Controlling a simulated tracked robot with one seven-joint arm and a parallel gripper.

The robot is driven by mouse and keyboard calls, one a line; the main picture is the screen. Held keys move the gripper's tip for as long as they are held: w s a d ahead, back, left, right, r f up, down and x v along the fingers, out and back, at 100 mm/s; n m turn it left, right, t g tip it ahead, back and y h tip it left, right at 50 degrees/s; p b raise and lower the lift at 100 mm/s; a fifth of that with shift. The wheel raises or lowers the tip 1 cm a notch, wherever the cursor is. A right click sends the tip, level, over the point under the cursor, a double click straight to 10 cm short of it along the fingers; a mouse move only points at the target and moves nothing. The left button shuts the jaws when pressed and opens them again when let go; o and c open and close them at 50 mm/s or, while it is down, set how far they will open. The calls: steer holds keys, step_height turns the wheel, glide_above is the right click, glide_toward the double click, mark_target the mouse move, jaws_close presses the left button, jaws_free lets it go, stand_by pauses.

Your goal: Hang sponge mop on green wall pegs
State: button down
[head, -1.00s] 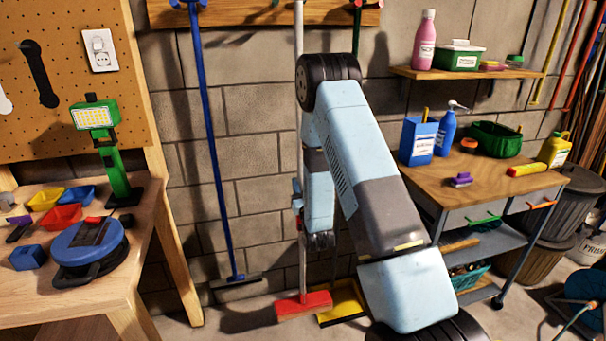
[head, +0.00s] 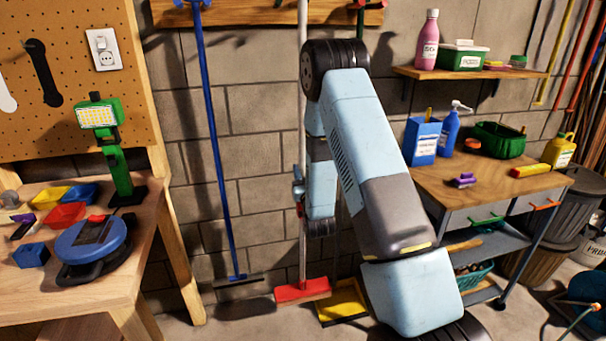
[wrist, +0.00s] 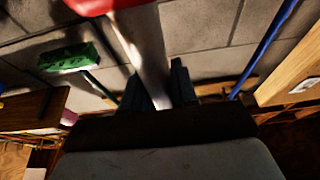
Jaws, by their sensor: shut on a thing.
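The sponge mop has a long white handle and a red head (head: 303,290). It is nearly upright in front of the block wall, with its head low near the floor. My gripper (head: 298,192) is shut on the handle partway up, partly hidden by my arm. The wrist view shows my gripper (wrist: 160,92) around the white handle, with the red head (wrist: 90,5) at the top edge. A wooden wall rail (head: 235,13) crosses the top, with a small green peg (head: 278,3) just left of the handle. The handle's top end is out of frame.
A blue-handled squeegee (head: 213,140) hangs left of the mop. A green handle (head: 360,18) hangs to the right. A yellow item (head: 343,303) sits low beside the mop head. A workbench (head: 110,290) stands left, a cart (head: 500,190) and shelf (head: 470,72) right.

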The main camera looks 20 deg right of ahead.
steer(key=w+f, duration=0.1)
steer(key=w, duration=1.8)
steer(key=shift+f, duration=0.2)
stand_by(1.6)
steer(key=shift+f, duration=0.75)
stand_by(0.7)
steer(key=c, duration=0.8)
jaws_free()
steer(key=shift+s+f, duration=0.15)
